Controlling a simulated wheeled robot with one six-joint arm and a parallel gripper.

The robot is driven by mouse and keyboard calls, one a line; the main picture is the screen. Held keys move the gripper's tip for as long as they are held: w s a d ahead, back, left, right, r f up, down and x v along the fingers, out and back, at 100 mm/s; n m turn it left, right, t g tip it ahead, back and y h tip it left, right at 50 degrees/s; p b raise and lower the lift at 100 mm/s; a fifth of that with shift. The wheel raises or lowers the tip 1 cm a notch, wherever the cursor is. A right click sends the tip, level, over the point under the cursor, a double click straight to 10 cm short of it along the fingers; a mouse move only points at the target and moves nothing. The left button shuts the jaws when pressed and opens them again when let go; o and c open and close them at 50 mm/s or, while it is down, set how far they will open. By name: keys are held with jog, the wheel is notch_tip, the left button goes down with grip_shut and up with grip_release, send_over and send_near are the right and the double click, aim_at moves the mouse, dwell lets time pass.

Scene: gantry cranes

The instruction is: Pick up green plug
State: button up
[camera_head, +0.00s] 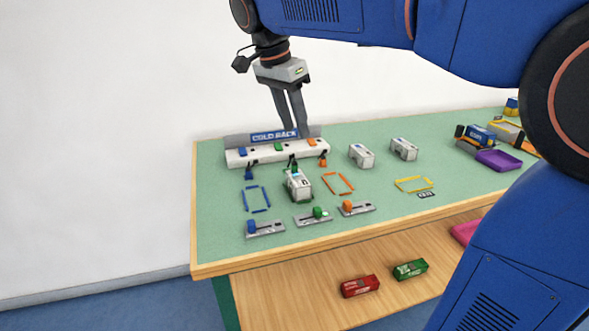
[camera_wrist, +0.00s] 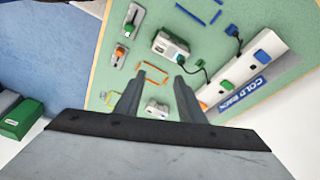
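The green plug (camera_head: 294,168) sits at the rack-side end of a white container (camera_head: 299,187) on the green table. It also shows in the wrist view (camera_wrist: 181,59), with a dark cable running toward the rack. My gripper (camera_head: 294,126) is above the white COLD RACK strip (camera_head: 236,157), higher than the plug and apart from it. In the wrist view its two fingers (camera_wrist: 160,78) are spread with nothing between them. The green plug lies beyond the right fingertip in that view. Whether the plug is seated in the container or only touches it is unclear.
A blue plug (camera_head: 249,174) and an orange plug (camera_head: 323,161) stand by the rack. Two more containers (camera_head: 361,155) (camera_head: 404,148) are to the right. Slider switches (camera_head: 313,218) line the front. Blue and orange floor outlines (camera_head: 338,184) are empty.

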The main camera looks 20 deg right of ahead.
jog(key=w+a+r+m+h, duration=0.1)
jog(key=w+a+r+m, duration=0.25)
jog(key=w+a, duration=0.2)
send_over(292, 165)
jog(key=a, duration=0.2)
notch_tip(292, 165, down, 12)
jog(key=shift+m+g, duration=0.3)
jog(key=shift+m, duration=0.15)
jog(key=shift+x, duration=2.5)
jog(key=shift+r, duration=0.1)
grip_shut()
